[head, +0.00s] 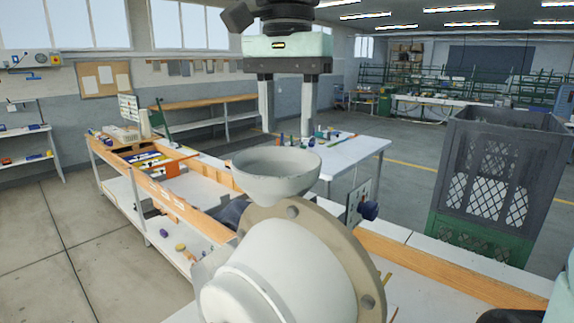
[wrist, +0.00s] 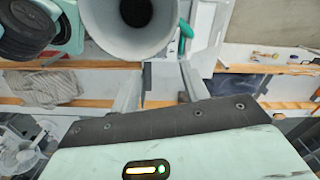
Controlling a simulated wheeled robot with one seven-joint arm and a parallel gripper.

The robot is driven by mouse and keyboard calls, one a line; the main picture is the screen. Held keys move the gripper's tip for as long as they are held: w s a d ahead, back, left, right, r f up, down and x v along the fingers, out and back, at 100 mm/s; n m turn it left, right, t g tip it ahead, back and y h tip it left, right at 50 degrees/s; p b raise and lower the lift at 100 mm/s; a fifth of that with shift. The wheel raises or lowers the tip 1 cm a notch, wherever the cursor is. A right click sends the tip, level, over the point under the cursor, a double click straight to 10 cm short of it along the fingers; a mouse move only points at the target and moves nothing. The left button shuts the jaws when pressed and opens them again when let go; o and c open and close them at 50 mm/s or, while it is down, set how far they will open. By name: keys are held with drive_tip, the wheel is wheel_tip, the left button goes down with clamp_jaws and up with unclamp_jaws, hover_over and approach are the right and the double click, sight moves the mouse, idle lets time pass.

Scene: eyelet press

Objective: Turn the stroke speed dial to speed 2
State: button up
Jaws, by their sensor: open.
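The eyelet press is a big white rounded machine (head: 275,275) with a tan bolted flange, close in the lower middle of the head view. A pale bowl-shaped hopper (head: 277,172) tops it and shows from above in the wrist view (wrist: 135,30). My gripper (head: 288,132) points down, open and empty, above and apart from the hopper, up and left of the knob. It also shows in the wrist view (wrist: 166,72).
A tall grey crate (head: 495,185) on a green one stands at the right. A long wood-edged bench (head: 405,250) runs behind the press. A white table (head: 350,155) with small items stands farther back. Open floor (head: 60,235) lies at the left.

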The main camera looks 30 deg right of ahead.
sight(287, 169)
wheel_tip(287, 169, down, 8)
drive_tip(key=shift+f+p, duration=0.15)
drive_tip(key=shift+p, duration=0.6)
drive_tip(key=c, duration=1)
